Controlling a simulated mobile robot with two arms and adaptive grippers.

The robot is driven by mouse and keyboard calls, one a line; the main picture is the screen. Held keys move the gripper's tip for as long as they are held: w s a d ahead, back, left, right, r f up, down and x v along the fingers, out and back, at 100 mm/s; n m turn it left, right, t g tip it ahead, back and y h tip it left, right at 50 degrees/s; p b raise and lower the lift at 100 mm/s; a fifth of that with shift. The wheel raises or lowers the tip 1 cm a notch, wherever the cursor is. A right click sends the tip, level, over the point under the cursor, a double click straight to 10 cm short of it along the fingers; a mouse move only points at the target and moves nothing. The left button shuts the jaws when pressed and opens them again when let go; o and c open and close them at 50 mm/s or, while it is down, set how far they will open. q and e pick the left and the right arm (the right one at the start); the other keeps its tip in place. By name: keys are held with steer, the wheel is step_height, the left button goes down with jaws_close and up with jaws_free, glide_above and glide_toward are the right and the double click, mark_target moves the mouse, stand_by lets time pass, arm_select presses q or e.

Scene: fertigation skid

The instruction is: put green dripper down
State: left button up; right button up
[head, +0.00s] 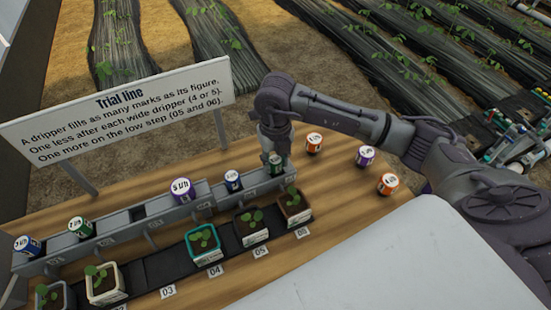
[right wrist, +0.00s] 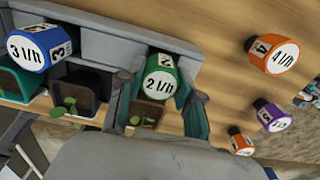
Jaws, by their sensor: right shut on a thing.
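The green dripper (head: 276,165), marked 2 l/h in the right wrist view (right wrist: 158,86), is between the fingers of my right gripper (head: 273,156). My left gripper is not in view.
A purple dripper (head: 182,190), another green one (head: 81,227) and another blue one (head: 27,246) stand along the rail. A dark opening (head: 137,213) there is empty. Two orange drippers (head: 314,143) (head: 388,184) and a purple one (head: 365,156) stand on the wood to the right. A sign (head: 120,100) rises behind.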

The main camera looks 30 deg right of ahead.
mark_target(276, 160)
steer(key=o, duration=0.9)
steer(key=shift+f, duration=0.1)
steer(key=shift+r, duration=0.35)
step_height(276, 160, up, 12)
steer(key=shift+f+b, duration=0.15)
steer(key=shift+b, duration=0.55)
steer(key=shift+f, duration=0.1)
